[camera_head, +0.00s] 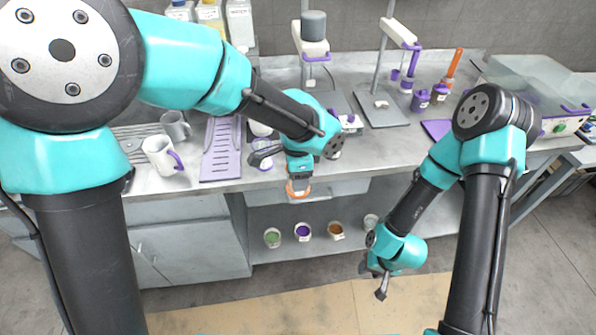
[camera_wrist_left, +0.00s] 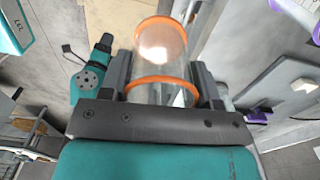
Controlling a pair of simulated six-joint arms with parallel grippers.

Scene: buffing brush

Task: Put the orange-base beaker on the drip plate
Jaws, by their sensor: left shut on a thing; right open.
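A clear beaker with orange rings (camera_wrist_left: 161,62) is between the fingers of my left gripper (camera_wrist_left: 163,88), which is shut on it. In the head view the beaker's orange rim (camera_head: 298,193) shows below my left gripper (camera_head: 293,172), in front of the counter's front edge; the arm hides part of the beaker. A slotted grey-lilac plate (camera_head: 222,170), which looks like the drip plate, lies on the counter to the left of my left gripper. My right gripper (camera_head: 377,278) is open and empty, low in front of the counter.
Stands with purple clamps (camera_head: 398,35) are further right. Several small jars (camera_head: 302,232) sit on the lower shelf.

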